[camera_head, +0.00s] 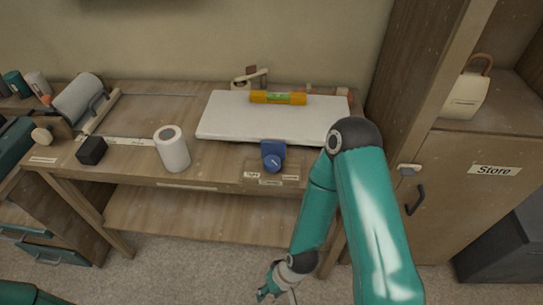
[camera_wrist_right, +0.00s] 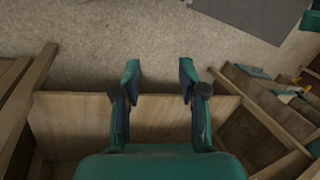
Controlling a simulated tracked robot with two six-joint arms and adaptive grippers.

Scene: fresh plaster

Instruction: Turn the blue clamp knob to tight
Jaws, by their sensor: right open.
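The blue clamp knob (camera_head: 272,162) sits at the front edge of the wooden workbench (camera_head: 210,176), in front of a white slab (camera_head: 225,118). A small label reading "Tight" (camera_head: 252,175) is left of the knob, and another label (camera_head: 290,178) is to its right, too small to read. My right gripper (camera_head: 275,292) hangs low in front of the bench, below the knob and apart from it. In the right wrist view, its two fingers (camera_wrist_right: 158,85) are spread with nothing between them. The knob is not in the right wrist view. My left gripper is not in view.
An orange level (camera_head: 278,97) lies on the slab's back edge. A white cylinder (camera_head: 172,149) and a black block (camera_head: 91,150) stand left on the bench. A cabinet marked "Store" (camera_head: 470,205) stands right. The lower shelf (camera_head: 190,222) looks clear.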

